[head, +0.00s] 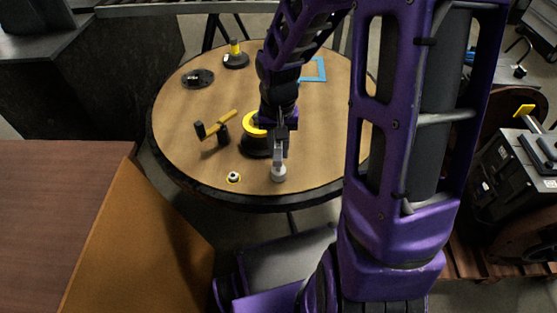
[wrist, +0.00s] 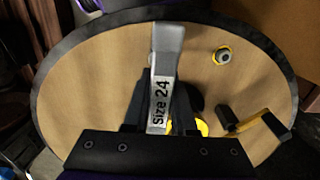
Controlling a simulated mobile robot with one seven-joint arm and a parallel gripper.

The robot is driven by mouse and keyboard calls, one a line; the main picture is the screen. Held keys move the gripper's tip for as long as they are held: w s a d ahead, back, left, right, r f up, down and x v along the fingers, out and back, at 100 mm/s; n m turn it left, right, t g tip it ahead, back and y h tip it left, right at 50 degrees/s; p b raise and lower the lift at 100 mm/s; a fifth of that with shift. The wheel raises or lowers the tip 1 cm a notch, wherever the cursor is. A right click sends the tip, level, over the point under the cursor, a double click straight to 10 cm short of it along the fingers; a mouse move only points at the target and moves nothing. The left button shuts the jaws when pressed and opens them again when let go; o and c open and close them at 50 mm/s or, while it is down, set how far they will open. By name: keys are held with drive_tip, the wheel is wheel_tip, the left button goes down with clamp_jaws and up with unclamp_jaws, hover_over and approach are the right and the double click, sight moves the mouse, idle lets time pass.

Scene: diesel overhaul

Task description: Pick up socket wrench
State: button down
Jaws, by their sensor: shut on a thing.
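The socket wrench (wrist: 167,50) is a grey metal piece with a "Size 24" label, seen upright in the middle of the wrist view. My gripper (wrist: 162,98) is shut on it, with one dark finger on each side of the labelled shank. In the head view my gripper (head: 280,137) is over the near part of the round table, and the wrench's rounded grey end (head: 279,173) points down near the table's front edge. I cannot tell whether that end touches the tabletop. My arm partly hides the table behind.
A yellow-handled hammer (head: 219,124) and a small yellow-ringed piece (head: 233,177) lie left. Black-based parts (head: 197,79) and a blue frame (head: 320,70) are farther back.

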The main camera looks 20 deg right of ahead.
idle(0.4)
wheel_tip(320, 180, up, 10)
drive_tip(key=p, duration=0.2)
drive_tip(key=shift+p, duration=0.3)
drive_tip(key=c, duration=1.4)
unclamp_jaws()
clamp_jaws()
